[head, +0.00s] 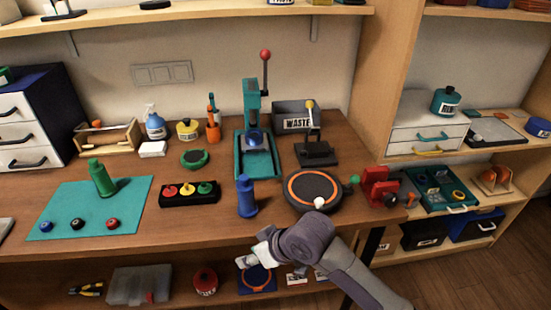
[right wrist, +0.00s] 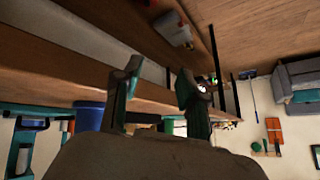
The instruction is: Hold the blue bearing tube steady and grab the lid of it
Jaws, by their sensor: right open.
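The blue bearing tube (head: 247,197) stands upright on the workbench, left of the round black turntable, with its narrower lid end on top. My right gripper (head: 252,257) is in front of the bench edge, nearer to me than the tube and apart from it. In the right wrist view the two fingers of the right gripper (right wrist: 157,95) are spread with nothing between them. A blue shape (right wrist: 88,115) shows left of the fingers there; I cannot tell whether it is the tube. My left gripper is not in view.
The turntable (head: 312,188) with an orange ring and a black block with coloured knobs (head: 189,191) flank the tube. A green press (head: 256,150) stands behind it. A green bottle (head: 101,178) stands on a teal mat (head: 60,205). The bench (head: 150,240) is bare along its front.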

